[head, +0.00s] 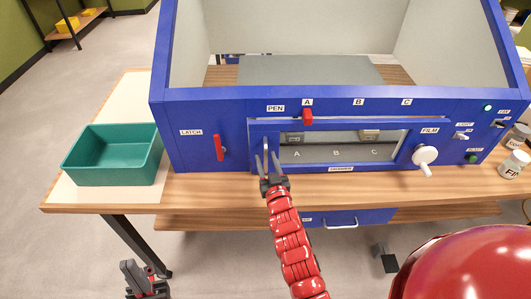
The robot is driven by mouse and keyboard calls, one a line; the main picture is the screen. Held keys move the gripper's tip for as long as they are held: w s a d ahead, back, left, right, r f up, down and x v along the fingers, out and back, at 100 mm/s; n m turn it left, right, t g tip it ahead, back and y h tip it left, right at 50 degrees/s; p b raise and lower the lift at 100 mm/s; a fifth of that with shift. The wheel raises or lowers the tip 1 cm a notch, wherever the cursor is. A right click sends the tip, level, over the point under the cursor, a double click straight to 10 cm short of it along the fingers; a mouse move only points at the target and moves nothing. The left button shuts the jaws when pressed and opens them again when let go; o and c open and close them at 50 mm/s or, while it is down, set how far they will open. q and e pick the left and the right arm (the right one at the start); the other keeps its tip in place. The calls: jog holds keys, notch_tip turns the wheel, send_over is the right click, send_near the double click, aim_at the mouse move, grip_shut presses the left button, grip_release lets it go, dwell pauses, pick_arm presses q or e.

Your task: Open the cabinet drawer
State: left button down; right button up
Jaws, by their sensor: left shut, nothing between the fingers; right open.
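A blue drawer front (379,215) sits under the bench top, with a curved silver handle (342,226). It looks shut, and my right arm covers part of its left side. My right gripper (268,164) is open at the lower left of the blue cabinet's front window (340,138), well above the drawer handle. Its fingers are around or just in front of a pale upright handle (266,145); I cannot tell whether they touch it. My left gripper (133,268) is shut and empty, low at the left, below the bench and away from the drawer.
The blue cabinet (330,98) stands on the wooden bench (190,190). Its front has a red latch lever (219,147), a red pen slider (308,116) and a white crank (425,156). A teal tray (113,156) is left; jars (513,164) are right.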

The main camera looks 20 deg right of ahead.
jog(key=shift+w+d, duration=0.1)
jog(key=shift+w, duration=0.65)
jog(key=shift+c, duration=0.2)
grip_shut()
dwell(0.8)
